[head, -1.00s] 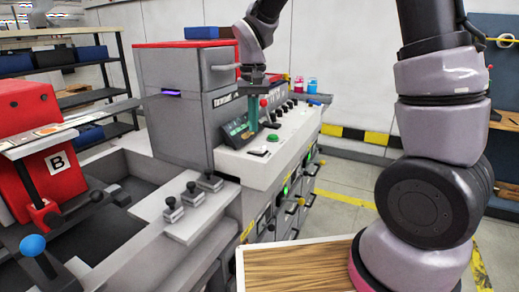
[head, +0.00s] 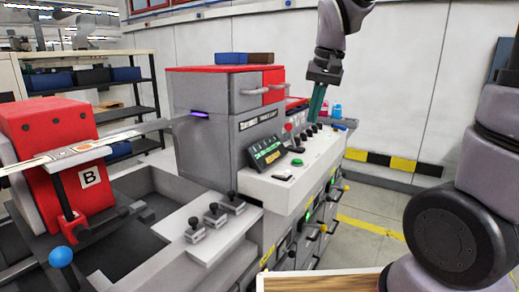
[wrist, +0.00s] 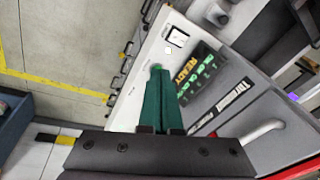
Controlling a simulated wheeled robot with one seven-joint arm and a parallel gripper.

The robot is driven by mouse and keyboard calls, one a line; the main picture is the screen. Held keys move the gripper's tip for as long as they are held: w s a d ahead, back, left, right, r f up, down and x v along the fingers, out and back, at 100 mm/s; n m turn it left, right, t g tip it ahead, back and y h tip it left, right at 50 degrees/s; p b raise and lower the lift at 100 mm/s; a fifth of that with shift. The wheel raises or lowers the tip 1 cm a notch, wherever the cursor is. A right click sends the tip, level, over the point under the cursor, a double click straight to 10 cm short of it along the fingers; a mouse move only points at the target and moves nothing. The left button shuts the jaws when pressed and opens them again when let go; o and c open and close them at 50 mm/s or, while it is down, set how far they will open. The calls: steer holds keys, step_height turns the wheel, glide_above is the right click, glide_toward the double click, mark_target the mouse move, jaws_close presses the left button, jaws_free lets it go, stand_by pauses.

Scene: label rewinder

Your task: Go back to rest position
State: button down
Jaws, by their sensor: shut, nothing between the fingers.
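My gripper (head: 317,103) has green fingers pointing down, above the back part of the machine's control panel. In the wrist view the two green fingers (wrist: 161,95) lie together, shut, with nothing seen between them. The label rewinder (head: 222,125) is a grey machine with a red top. Its white control panel (head: 308,166) carries a green-lit display (head: 266,152), a red knob and a row of black knobs. The display also shows in the wrist view (wrist: 200,72), reading READY. The fingers appear apart from the panel.
A red block marked B (head: 62,152) stands at the left, near a blue-knobbed lever (head: 60,257). Several black-knobbed levers (head: 213,214) stand on a grey ledge. Shelves (head: 150,95) stand behind. Open floor (head: 375,215) lies right of the machine, with a wooden top (head: 320,283) in front.

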steer(key=s+d+r+m+t, duration=0.2)
steer(key=s+d+r+t, duration=0.3)
steer(key=s+d, duration=0.5)
steer(key=shift+v, duration=1.15)
steer(key=shift+a, duration=0.2)
